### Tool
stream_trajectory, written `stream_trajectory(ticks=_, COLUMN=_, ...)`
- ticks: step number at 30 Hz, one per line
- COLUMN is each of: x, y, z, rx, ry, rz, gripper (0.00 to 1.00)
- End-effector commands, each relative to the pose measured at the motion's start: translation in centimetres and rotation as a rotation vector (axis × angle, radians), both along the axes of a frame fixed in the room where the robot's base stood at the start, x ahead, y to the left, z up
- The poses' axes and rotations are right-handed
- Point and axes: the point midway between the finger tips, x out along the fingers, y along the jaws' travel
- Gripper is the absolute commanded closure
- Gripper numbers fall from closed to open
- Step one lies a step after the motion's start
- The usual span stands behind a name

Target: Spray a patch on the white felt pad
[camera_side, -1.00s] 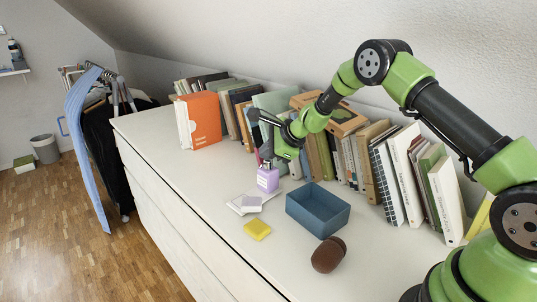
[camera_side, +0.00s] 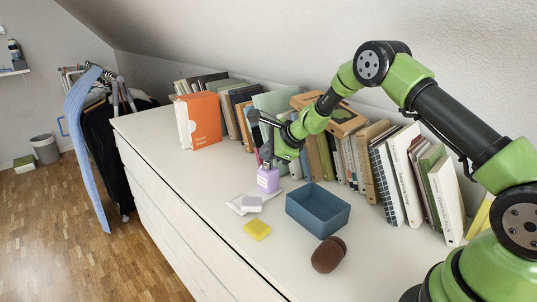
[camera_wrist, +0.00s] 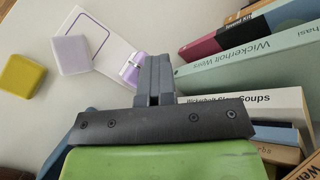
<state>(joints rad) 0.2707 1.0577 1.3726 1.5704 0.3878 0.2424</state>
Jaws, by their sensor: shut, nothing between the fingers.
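A small purple bottle (camera_side: 268,180) with a pale label stands upright on the white dresser top. My gripper (camera_side: 266,156) is shut and empty, its fingers right at the bottle's top; I cannot tell whether they touch it. In the wrist view, the shut fingers (camera_wrist: 154,78) partly hide the bottle (camera_wrist: 131,70). The white felt pad (camera_side: 236,207) lies flat in front of the bottle, with a purple outline visible on it in the wrist view (camera_wrist: 97,27). A lavender block (camera_side: 252,204) rests at the pad and partly covers it.
A yellow block (camera_side: 257,230) lies in front of the pad. A blue open box (camera_side: 318,222) and a brown rounded object (camera_side: 328,255) are to the right. A row of books (camera_side: 345,160) lines the wall behind my gripper. The dresser top (camera_side: 180,170) is clear at the left.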

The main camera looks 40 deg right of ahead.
Motion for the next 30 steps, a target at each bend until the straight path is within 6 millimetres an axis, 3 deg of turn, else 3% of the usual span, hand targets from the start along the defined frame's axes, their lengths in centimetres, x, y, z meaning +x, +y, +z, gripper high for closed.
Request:
stream_trajectory(ticks=3, x=-0.3, y=0.1, z=-1.1, rx=0.001, ry=0.015, rz=0.001, gripper=1.00)
stream_trajectory(ticks=12, x=-0.3, y=0.1, z=-1.2, rx=-0.001, ry=0.016, rz=0.001, gripper=1.00)
stream_trajectory(ticks=30, x=-0.4, y=0.0, z=0.0, rx=-0.002, ry=0.014, rz=0.003, gripper=1.00)
